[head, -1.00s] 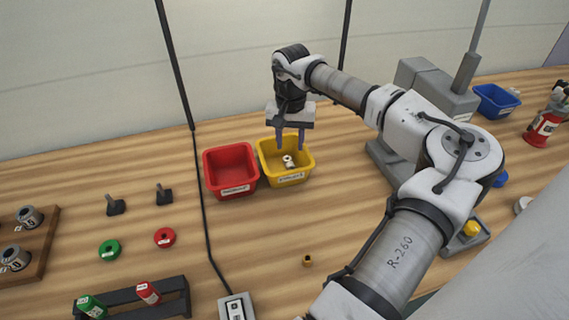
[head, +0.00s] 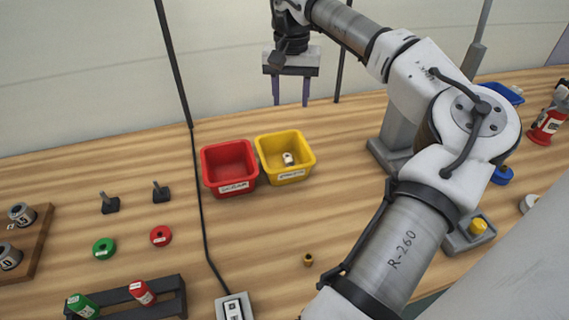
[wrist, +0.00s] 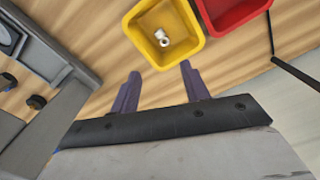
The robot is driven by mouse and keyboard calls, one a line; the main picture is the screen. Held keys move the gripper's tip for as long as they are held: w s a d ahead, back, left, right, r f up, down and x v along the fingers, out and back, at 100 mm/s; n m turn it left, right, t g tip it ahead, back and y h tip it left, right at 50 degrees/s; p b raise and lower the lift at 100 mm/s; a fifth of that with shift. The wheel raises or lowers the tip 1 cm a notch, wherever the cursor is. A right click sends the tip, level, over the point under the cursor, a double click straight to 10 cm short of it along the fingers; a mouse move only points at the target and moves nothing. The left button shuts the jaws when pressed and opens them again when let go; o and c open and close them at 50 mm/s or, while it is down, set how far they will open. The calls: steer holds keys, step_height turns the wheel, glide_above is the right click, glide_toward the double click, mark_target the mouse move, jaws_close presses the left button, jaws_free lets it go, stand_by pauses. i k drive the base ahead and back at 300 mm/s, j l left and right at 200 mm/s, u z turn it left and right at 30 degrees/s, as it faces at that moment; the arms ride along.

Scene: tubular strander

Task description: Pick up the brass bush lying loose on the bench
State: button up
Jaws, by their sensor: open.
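The brass bush (head: 308,259) is small and stands or lies on the bare bench in front of the bins, left of my arm's lower link in the head view. It does not show in the wrist view. My gripper (head: 291,104) is open and empty, raised above the back of the bench behind the yellow bin. Its two purple fingers (wrist: 160,78) point down, well apart from the bush. In the wrist view the fingers show below the yellow bin.
A red bin (head: 229,168) and a yellow bin (head: 285,157) holding a small whitish part (head: 288,158) stand mid-bench. A black rack (head: 130,300) and a grey switch box (head: 234,307) are at the front. A grey machine (head: 398,130) stands right. Bench around the bush is clear.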

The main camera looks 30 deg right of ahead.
mark_target(308, 261)
steer(key=k, duration=1)
